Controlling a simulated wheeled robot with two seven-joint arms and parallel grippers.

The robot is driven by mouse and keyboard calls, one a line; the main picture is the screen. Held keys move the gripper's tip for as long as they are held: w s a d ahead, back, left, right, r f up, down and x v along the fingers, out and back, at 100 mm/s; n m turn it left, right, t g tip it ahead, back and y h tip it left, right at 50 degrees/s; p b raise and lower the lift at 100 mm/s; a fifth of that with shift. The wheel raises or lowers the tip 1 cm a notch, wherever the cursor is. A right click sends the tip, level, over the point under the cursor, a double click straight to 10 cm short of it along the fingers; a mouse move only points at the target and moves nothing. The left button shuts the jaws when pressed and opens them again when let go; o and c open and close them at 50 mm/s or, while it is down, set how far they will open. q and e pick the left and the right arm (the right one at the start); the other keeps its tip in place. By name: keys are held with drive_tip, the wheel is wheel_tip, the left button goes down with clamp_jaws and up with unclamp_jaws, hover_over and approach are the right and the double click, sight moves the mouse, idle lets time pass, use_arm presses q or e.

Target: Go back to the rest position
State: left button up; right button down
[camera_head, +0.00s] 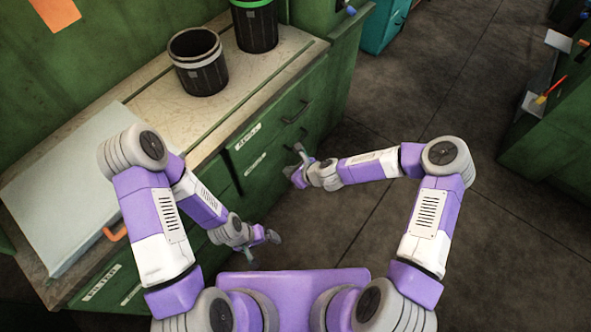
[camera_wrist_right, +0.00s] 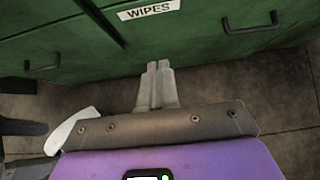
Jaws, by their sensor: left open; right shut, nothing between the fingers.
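Both of my arms are folded in front of my purple body in the head view. My left gripper (camera_head: 266,237) is the lower one, open and empty, low in front of the green cabinet. My right gripper (camera_head: 299,158) is farther up, close to the front of the green cabinet (camera_head: 250,150). In the right wrist view my right gripper (camera_wrist_right: 157,70) is shut, its two fingers together with nothing between them, pointing toward the cabinet's lower front.
Two black bins, one empty-looking bin (camera_head: 199,75) and one with a green rim (camera_head: 254,25), stand on the worktop (camera_head: 225,92). A pale flat box (camera_head: 70,190) with an orange handle lies left. A drawer labelled WIPES (camera_wrist_right: 150,9) has dark handles. Dark floor (camera_head: 400,100) is clear at right.

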drive_tip(key=shift+v, duration=1.2)
drive_tip(key=s+d+f+n+g+h, duration=0.1)
drive_tip(key=s+d+f+n+g, duration=0.1)
drive_tip(key=s+n, duration=0.8)
drive_tip(key=s+d+f+n+g+h, duration=0.1)
drive_tip(key=s+d+f+n+g, duration=0.2)
drive_tip(key=s+d+n, duration=0.3)
drive_tip(key=s+f+n, duration=0.1)
drive_tip(key=s+n, duration=0.4)
drive_tip(key=n, duration=0.2)
drive_tip(key=shift+s+d+f+h, duration=0.15)
drive_tip(key=shift+d+f+h, duration=0.1)
drive_tip(key=shift+f+h, duration=0.15)
